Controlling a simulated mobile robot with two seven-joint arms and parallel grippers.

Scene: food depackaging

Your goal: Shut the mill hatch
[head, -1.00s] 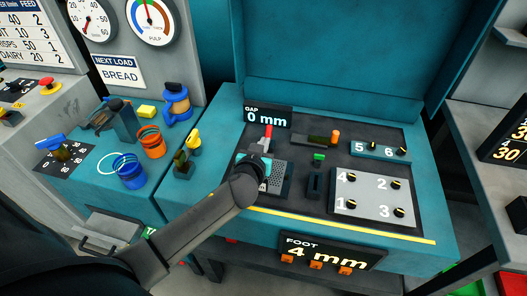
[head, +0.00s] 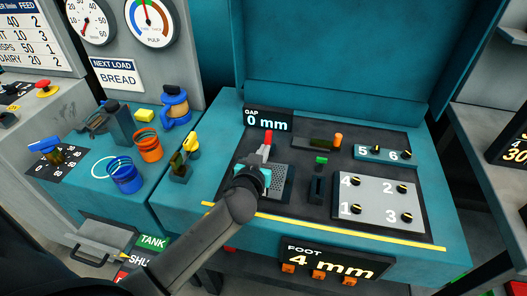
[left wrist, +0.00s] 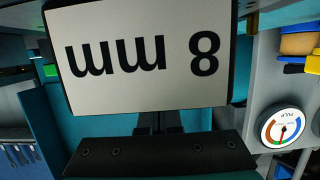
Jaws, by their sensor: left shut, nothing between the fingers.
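My left gripper (head: 262,178) is low over the dark panel in the head view, beside a grey perforated plate (head: 277,186). It looks shut and empty; my own wrist hides most of its fingers. A lever with a red tip (head: 267,139) stands just behind it. Which part is the mill hatch I cannot tell for sure. A large teal lid (head: 345,55) stands upright at the back of the teal machine (head: 445,222). In the left wrist view a white sign (left wrist: 150,60) reading "8 mm" upside down fills the middle. My right gripper is not in view.
A "GAP 0 mm" display (head: 268,119) stands behind the lever. Numbered knobs on a light plate (head: 378,198) and a "FOOT 4 mm" display (head: 335,260) are to the right. Blue (head: 125,176) and orange (head: 149,146) cups stand at left. A pulp dial (left wrist: 283,128) shows in the wrist view.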

